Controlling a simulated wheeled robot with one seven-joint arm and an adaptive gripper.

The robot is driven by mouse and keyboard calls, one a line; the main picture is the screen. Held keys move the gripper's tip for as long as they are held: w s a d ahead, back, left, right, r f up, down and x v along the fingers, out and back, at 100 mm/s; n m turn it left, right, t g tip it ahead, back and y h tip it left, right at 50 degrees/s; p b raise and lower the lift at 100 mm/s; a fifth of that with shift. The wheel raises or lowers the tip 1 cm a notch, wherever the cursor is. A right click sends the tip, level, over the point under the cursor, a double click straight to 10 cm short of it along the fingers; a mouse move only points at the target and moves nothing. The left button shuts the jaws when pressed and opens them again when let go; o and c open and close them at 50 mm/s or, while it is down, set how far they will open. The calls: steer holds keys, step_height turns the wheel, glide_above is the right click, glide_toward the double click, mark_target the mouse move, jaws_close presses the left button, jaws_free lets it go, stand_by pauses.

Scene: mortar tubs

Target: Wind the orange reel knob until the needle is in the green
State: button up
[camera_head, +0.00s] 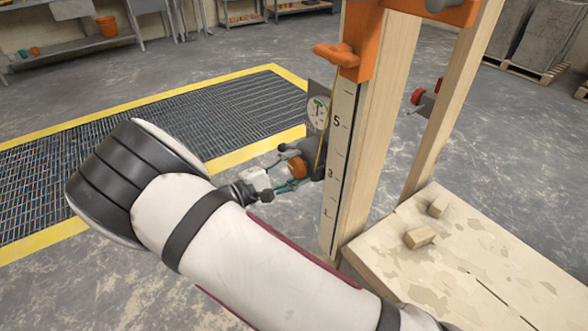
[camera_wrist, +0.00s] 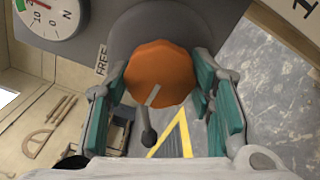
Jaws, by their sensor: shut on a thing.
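The orange reel knob (camera_wrist: 160,72) is in the middle of the wrist view, on a dark grey round housing. It also shows small in the head view (camera_head: 298,167), beside the wooden post. My gripper (camera_wrist: 163,82) has its teal fingers on either side of the knob and is shut on it. In the head view my gripper (camera_head: 291,176) reaches the knob from the left. The round white gauge (camera_wrist: 45,14) is cut off at the top left of the wrist view; a green band shows at its edge. In the head view the gauge (camera_head: 317,112) is too small to read the needle surely.
A small grey lever (camera_wrist: 149,132) sits below the knob, near a "FREE" label (camera_wrist: 101,60). A numbered scale (camera_head: 337,165) runs down the post, with an orange bracket (camera_head: 362,45) above. A bench (camera_head: 455,255) with wooden blocks stands right. A yellow-edged floor grating (camera_head: 200,120) lies left.

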steer(key=o, duration=1.2)
steer(key=shift+c, duration=0.2)
steer(key=v, duration=1.2)
